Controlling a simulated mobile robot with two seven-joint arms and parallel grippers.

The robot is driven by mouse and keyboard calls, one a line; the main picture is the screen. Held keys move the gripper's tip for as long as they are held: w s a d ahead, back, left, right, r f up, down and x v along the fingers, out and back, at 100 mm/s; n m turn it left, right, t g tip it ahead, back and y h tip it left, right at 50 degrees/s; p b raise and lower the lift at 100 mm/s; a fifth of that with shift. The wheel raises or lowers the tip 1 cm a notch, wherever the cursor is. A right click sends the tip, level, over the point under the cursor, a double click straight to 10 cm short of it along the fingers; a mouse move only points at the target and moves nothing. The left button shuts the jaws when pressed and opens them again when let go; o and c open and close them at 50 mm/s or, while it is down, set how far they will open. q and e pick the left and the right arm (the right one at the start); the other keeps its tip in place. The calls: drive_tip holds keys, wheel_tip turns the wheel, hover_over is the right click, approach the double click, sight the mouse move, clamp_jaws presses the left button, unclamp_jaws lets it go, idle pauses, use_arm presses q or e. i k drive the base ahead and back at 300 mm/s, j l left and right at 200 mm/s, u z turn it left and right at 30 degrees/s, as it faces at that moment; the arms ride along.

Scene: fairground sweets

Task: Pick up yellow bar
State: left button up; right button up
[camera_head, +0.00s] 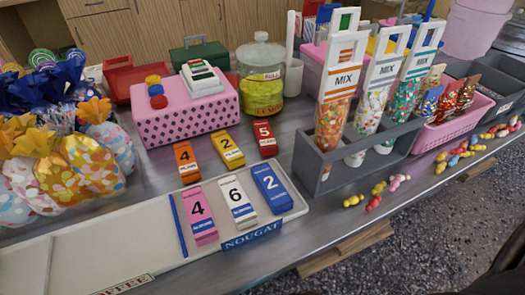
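The yellow bar (227,149) has a white end band and a black number 2. It lies flat on the grey metal counter, between an orange bar (186,162) marked 4 on its left and a red bar (265,138) marked 5 on its right. Small gaps show between the bars. Nothing covers the yellow bar. Neither of my grippers shows in the head view.
In front, a pale tray (100,246) holds a pink bar (201,222), a white bar (238,204), a blue bar (270,187) and a blue stick (178,225). Behind stand a pink box (185,115) and a lidded jar (261,85). A grey rack (312,165) of tubes stands right.

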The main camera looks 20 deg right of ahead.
sight(230, 152)
drive_tip(key=k+j+u, duration=0.1)
drive_tip(key=u, duration=0.25)
drive_tip(key=j+u, duration=0.65)
drive_tip(key=k+l, duration=0.05)
